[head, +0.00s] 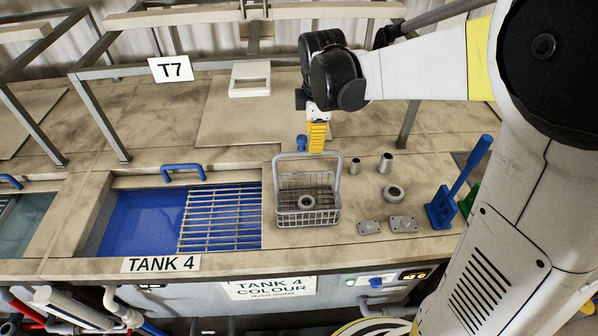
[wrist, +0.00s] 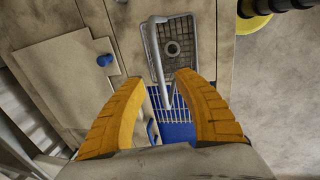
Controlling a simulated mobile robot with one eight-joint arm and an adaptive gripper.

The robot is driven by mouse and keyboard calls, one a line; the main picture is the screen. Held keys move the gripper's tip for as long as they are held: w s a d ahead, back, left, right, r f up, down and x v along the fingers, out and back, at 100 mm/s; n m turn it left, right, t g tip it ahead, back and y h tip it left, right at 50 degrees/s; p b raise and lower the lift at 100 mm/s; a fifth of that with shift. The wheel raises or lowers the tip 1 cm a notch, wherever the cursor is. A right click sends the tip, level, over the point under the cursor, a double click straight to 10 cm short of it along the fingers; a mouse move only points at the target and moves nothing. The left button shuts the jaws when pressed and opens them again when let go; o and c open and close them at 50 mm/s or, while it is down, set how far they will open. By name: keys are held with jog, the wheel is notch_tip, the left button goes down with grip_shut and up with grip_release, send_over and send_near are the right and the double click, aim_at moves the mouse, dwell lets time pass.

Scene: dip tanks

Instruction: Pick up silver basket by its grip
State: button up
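The silver basket (head: 308,215) is a wire basket standing upright on the bench right of the tank 4 opening, with a metal ring (head: 306,202) inside. Its grip (head: 300,155) is the top of a raised arched handle. My gripper (head: 317,148) points down just above the grip in the head view. In the wrist view my gripper (wrist: 143,82) is open, its two yellow fingers wide apart. The basket (wrist: 189,60) lies ahead of the fingers, and its handle (wrist: 154,60) reaches into the gap between them in the picture. I see no contact; the depth between them is unclear.
Tank 4 (head: 140,222) holds blue liquid, with a metal grate (head: 220,218) on its right side. Small metal cylinders, a ring (head: 394,193) and plates (head: 403,224) lie right of the basket. A blue stand (head: 440,208) is farther right. A blue knob (head: 301,142) stands behind the basket.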

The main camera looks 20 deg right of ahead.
jog(key=f, duration=0.2)
jog(key=w+f, duration=0.1)
jog(key=f, duration=0.1)
jog(key=w+f+p, duration=0.1)
jog(key=f, duration=0.2)
jog(key=shift+a+f, duration=0.1)
jog(key=shift+a, duration=0.2)
jog(key=shift+s, duration=0.15)
grip_shut()
